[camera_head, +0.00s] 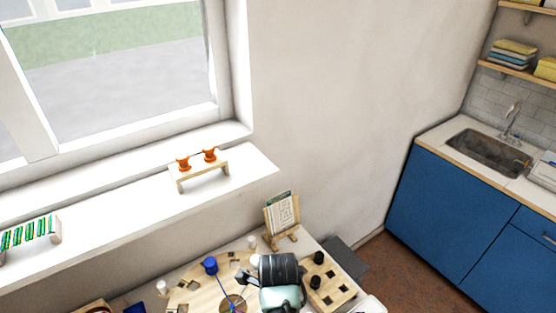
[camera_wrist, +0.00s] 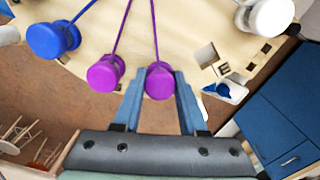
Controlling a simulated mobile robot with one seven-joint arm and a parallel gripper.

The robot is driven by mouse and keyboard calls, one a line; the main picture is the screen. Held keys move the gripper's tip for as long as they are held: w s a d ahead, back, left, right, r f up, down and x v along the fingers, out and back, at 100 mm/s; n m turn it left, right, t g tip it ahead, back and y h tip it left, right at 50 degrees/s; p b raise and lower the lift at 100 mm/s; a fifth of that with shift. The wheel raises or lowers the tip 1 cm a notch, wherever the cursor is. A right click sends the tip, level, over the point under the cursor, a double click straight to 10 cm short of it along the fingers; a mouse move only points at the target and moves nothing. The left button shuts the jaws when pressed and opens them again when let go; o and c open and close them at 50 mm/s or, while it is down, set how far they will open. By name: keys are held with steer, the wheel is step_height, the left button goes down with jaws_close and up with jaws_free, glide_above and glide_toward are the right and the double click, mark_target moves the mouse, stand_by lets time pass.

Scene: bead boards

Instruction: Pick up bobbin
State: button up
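In the wrist view, a purple bobbin (camera_wrist: 160,84) sits between the tips of my gripper (camera_wrist: 161,76). The two blue fingers stand apart, one on each side of it. I cannot see clearly whether they touch it. A second purple bobbin (camera_wrist: 104,76) lies just left, outside the fingers. Purple threads run up from both. A blue bobbin (camera_wrist: 50,38) is at the upper left and a white bobbin (camera_wrist: 268,14) at the upper right. In the head view my gripper (camera_head: 246,279) is over the board and the purple bobbins are hidden or unclear. The blue bobbin (camera_head: 210,265) shows there.
The wooden board (camera_head: 185,297) carries square pegs or slots. A holed wooden block (camera_head: 339,298) with black bobbins stands right of my gripper. A card stand (camera_head: 283,212) is behind. Orange bobbins (camera_head: 183,163) sit on a small rack on the windowsill (camera_head: 120,205).

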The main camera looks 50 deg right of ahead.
jaws_close()
steer(key=shift+r, duration=0.1)
